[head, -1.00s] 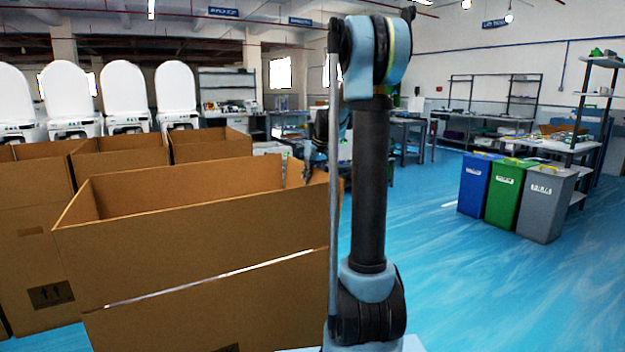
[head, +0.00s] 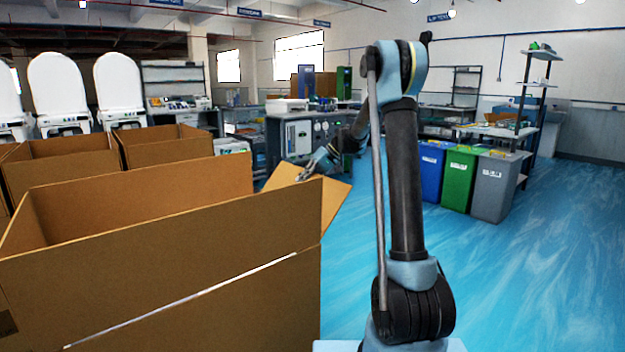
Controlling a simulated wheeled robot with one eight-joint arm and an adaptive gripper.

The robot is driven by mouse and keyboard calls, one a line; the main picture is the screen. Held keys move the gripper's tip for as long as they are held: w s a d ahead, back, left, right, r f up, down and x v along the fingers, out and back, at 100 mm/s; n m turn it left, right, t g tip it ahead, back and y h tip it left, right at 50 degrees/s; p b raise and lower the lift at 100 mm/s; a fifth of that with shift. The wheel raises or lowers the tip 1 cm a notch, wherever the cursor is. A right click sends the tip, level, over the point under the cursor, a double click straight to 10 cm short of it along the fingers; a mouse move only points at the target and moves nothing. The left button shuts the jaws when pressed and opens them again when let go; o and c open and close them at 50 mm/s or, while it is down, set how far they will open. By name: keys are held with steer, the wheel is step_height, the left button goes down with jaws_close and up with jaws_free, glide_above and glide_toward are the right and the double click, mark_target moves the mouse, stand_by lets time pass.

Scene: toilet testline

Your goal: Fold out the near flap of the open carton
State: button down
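The open brown carton (head: 170,290) fills the lower left of the head view. Its near flap (head: 200,240) stands upright above a pale line across the near side. The far flap (head: 140,195) also stands up. A flap at the carton's right end (head: 335,207) leans outward to the right, partly hidden behind the near flap. My gripper (head: 303,174) is at the upper part of this right-end flap, beyond the near flap's right corner. It is small in view, and I cannot tell whether its fingers are open or touching the cardboard.
More open cartons (head: 165,145) stand behind on the left, with white toilets (head: 120,85) beyond. Blue, green and grey bins (head: 460,180) stand at the right. A workbench with equipment (head: 305,135) is behind my gripper. Blue floor to the right is clear.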

steer(key=shift+w+d+f, duration=0.4)
steer(key=shift+d+f, duration=0.15)
steer(key=shift+f, duration=0.25)
steer(key=shift+w+d+f, duration=0.4)
steer(key=shift+d+f, duration=0.1)
steer(key=shift+f, duration=0.25)
steer(key=c, duration=1.8)
jaws_free()
steer(key=shift+r, duration=0.1)
steer(key=v, duration=1.2)
steer(key=shift+w, duration=0.1)
